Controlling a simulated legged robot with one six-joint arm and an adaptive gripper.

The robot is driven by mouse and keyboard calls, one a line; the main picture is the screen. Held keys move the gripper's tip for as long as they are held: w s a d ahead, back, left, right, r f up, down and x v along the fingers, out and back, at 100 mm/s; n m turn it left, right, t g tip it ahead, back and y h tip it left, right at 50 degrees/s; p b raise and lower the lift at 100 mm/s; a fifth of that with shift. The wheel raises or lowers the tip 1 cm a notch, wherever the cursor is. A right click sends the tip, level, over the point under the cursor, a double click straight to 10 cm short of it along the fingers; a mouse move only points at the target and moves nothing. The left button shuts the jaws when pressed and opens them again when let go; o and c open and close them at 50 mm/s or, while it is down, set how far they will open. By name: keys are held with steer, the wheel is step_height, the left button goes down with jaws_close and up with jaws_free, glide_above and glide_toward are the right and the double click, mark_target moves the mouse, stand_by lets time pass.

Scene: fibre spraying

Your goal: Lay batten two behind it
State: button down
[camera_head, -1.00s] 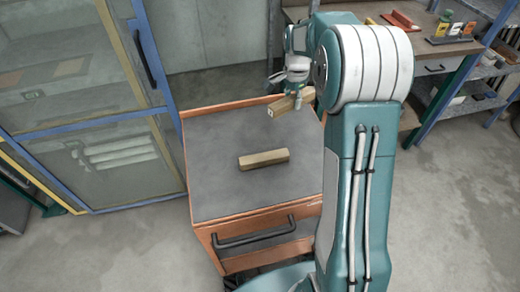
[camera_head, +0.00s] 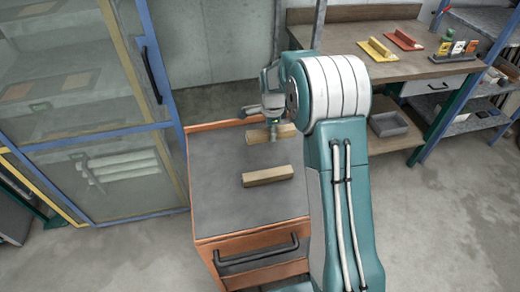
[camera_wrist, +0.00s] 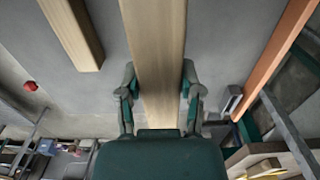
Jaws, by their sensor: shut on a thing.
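One wooden batten (camera_head: 267,176) lies on the grey top of the orange cart (camera_head: 222,190), roughly crosswise. It also shows in the wrist view (camera_wrist: 72,30) at the upper left. My gripper (camera_head: 275,137) is over the far part of the cart top, shut on a second wooden batten (camera_head: 259,136). In the wrist view, the fingers (camera_wrist: 160,88) close on both sides of the held batten (camera_wrist: 155,40). The held batten is behind the lying one and about parallel to it, with a clear gap between. I cannot tell whether it touches the cart top.
A blue-framed glazed cabinet (camera_head: 150,70) stands left of the cart. A wooden workbench (camera_head: 390,60) at the back right holds a yellow float (camera_head: 377,48), a red float (camera_head: 404,40) and several small containers. The cart top in front of the lying batten is clear.

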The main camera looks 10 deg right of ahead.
mark_target(260, 154)
steer(key=a+f, duration=0.1)
steer(key=f, duration=0.1)
steer(key=a+f, duration=0.1)
steer(key=a, duration=0.1)
steer(key=shift+w+f, duration=0.15)
steer(key=shift+f, duration=0.2)
steer(key=shift+a+f, duration=0.15)
steer(key=shift+f, duration=0.8)
steer(key=shift+a+f, duration=0.15)
steer(key=shift+f, duration=0.8)
steer(key=shift+c, duration=1.3)
jaws_free()
steer(key=shift+f, duration=0.1)
